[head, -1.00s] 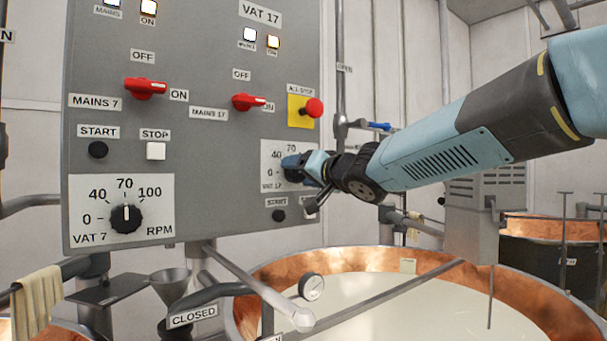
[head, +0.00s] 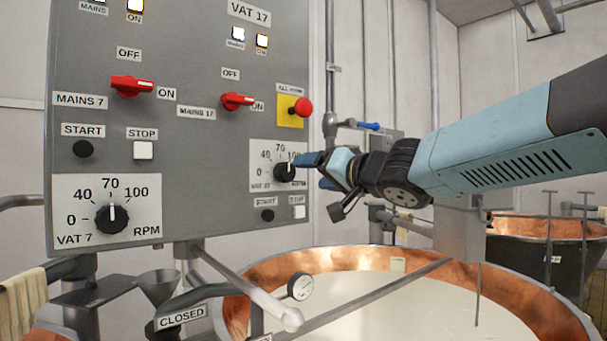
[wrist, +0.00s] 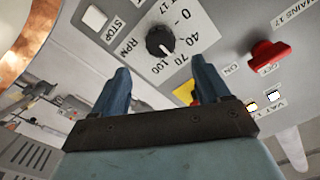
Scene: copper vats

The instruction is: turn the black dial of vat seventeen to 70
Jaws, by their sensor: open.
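The black dial of vat seventeen (head: 285,171) sits on a white scale plate at the lower right of the grey panel. Its white mark appears to point at or close to 70. The dial also shows whole in the wrist view (wrist: 160,41), with its mark towards the 70. My gripper (head: 310,170) is just right of the dial in the head view, open and empty. In the wrist view its two blue fingers (wrist: 160,68) stand apart, below the dial in the picture, with nothing between them. They look clear of the dial.
A red all-stop button (head: 301,107) on a yellow plate is above the dial. The red Mains 17 switch (head: 236,101) is up left. A start button (head: 267,215) and a stop button (head: 299,212) are below. The vat 7 dial (head: 111,219) is at left.

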